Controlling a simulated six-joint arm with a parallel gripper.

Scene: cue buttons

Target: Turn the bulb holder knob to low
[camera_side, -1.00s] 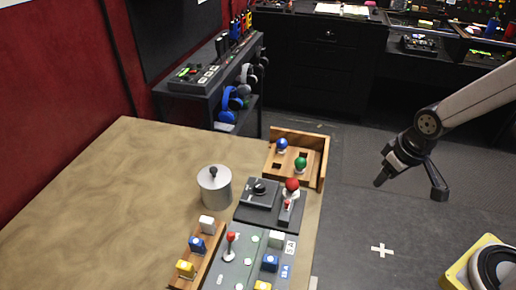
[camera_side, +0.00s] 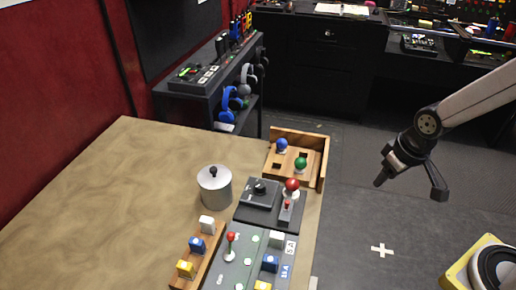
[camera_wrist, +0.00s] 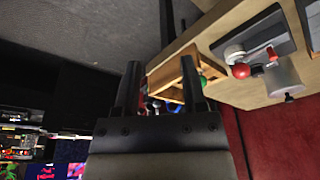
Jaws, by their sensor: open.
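The bulb holder (camera_side: 257,206) is a dark box on the table's right side, with a black round knob (camera_side: 260,188) on its raised left part. A red bulb (camera_side: 292,185) sits at its back right, and a small red-tipped lever (camera_side: 287,205) stands in front of the bulb. The knob's setting is too small to read. In the wrist view the red bulb (camera_wrist: 240,71) shows at the upper right; I cannot make out the knob there. My gripper (camera_side: 410,188) is open and empty, off the table to the right of the holder, touching nothing.
A wooden tray (camera_side: 322,165) with a blue and a green bulb stands behind the holder. A lidded metal pot (camera_side: 214,190) is to its left. A button panel (camera_side: 238,270) and a wooden block rack (camera_side: 207,262) lie in front. The table's left side is clear.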

